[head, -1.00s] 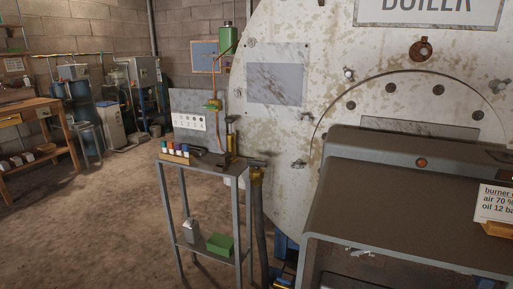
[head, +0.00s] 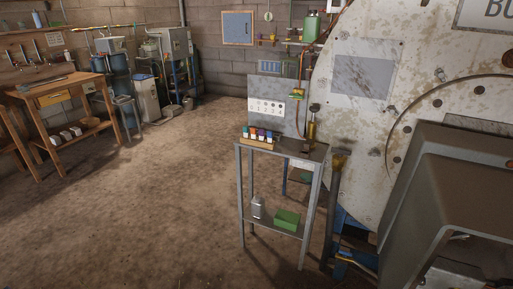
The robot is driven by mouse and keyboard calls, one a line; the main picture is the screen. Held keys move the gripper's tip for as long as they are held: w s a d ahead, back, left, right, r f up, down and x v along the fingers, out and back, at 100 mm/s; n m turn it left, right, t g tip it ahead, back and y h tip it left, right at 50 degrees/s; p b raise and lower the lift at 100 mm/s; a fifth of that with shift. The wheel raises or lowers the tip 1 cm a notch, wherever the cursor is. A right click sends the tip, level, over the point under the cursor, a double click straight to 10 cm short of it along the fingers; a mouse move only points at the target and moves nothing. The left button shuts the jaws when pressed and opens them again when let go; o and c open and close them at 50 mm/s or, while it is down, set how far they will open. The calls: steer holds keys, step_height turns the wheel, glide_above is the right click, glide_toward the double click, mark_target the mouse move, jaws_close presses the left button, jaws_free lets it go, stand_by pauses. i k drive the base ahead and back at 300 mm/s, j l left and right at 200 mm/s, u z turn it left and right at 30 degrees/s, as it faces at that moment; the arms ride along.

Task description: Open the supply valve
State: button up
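I cannot tell for sure which fitting is the supply valve. A thin copper-coloured line runs down from the green canister (head: 310,27) beside the boiler (head: 420,60). Whether any valve is open or shut is too small to read. My gripper is not in view.
The stand holds coloured-top bottles (head: 260,138) on top and a green box (head: 287,219) below. The grey burner housing (head: 455,190) fills the right. A wooden workbench (head: 65,90) stands at far left. The floor (head: 150,200) between is clear.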

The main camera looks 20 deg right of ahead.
mark_target(341, 152)
steer(key=i+j+u, duration=0.15)
steer(key=u, duration=0.3)
steer(key=i+j+u, duration=0.1)
steer(key=i+u, duration=0.15)
steer(key=u, duration=0.15)
steer(key=i+j+z, duration=0.2)
steer(key=i+z, duration=0.25)
steer(key=i+j, duration=0.05)
steer(key=i, duration=0.05)
